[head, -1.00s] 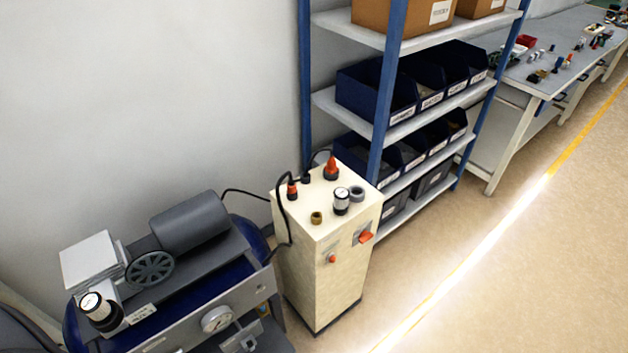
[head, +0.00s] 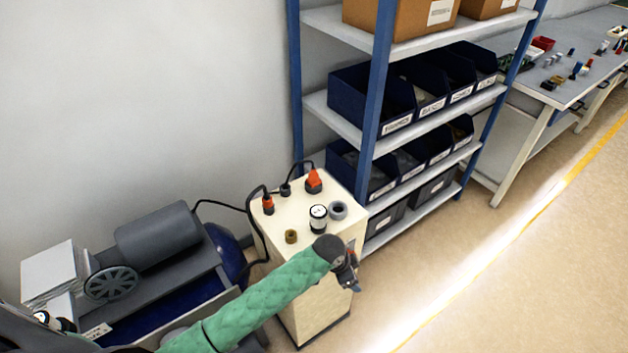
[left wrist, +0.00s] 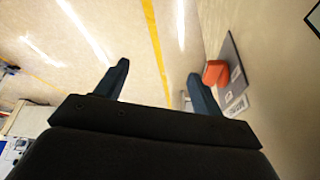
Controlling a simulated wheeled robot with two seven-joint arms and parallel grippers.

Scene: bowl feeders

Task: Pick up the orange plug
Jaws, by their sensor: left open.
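A larger orange plug (head: 314,182) stands on the top of the cream cabinet (head: 300,300), towards its back. A smaller orange plug (head: 268,205) with a black cable stands at the top's left side. An orange part (left wrist: 215,72) sits on a grey plate on the cabinet's front in the left wrist view, close beside one finger; my arm covers that spot in the head view. I cannot tell which one the task means. My left gripper (head: 352,278) is open and empty in front of the cabinet; its fingers (left wrist: 158,75) show apart in the left wrist view. My right gripper is not in view.
A white-and-black gauge (head: 318,218), a grey ring (head: 338,210) and a brass fitting (head: 291,237) stand on the cabinet top. A compressor (head: 160,240) is at left, a blue-posted shelf (head: 374,100) behind. The floor at right is free.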

